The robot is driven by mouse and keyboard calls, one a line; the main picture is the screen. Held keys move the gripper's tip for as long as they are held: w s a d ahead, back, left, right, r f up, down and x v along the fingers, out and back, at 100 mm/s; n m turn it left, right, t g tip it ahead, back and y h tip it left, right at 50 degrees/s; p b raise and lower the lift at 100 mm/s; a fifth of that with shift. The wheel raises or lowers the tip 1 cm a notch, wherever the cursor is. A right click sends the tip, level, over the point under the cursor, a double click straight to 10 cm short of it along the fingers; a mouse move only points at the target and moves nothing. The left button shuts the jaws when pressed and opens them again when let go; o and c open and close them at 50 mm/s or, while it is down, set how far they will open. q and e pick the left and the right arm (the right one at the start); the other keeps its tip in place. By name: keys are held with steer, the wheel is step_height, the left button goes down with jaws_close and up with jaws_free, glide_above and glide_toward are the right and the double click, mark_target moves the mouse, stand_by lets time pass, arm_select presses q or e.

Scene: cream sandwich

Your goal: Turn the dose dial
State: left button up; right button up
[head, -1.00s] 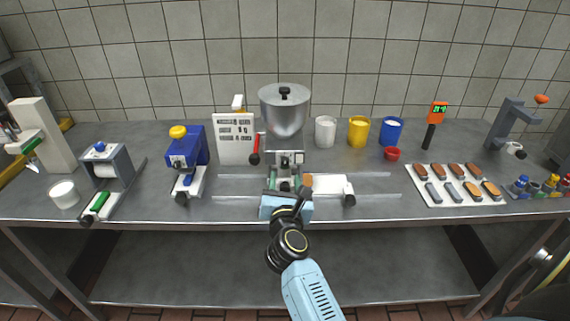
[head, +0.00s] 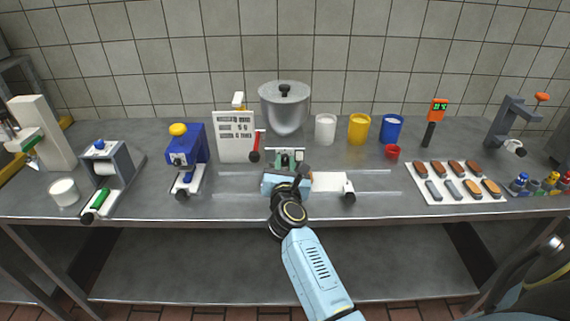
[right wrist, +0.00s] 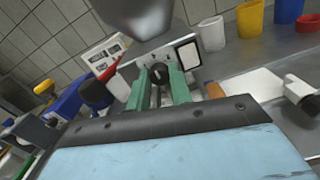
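The dose dial is a small black knob (right wrist: 158,73) on a pale plate at the front of the steel hopper machine (head: 284,108). In the right wrist view it shows between the tips of two green fingers. My right gripper (right wrist: 160,80) is open, with one finger on each side of the dial and visible gaps between them. I cannot tell how deep the dial sits between the fingertips. In the head view my right gripper (head: 287,162) is in front of the machine and its light blue body hides much of the lower front. My left gripper is not in view.
White (head: 325,129), yellow (head: 359,129) and blue (head: 391,129) cups stand right. A white board (head: 330,181) lies beside my gripper. A tray (head: 431,197) of biscuits is further right.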

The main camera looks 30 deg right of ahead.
jaws_close()
steer(key=shift+n, duration=0.3)
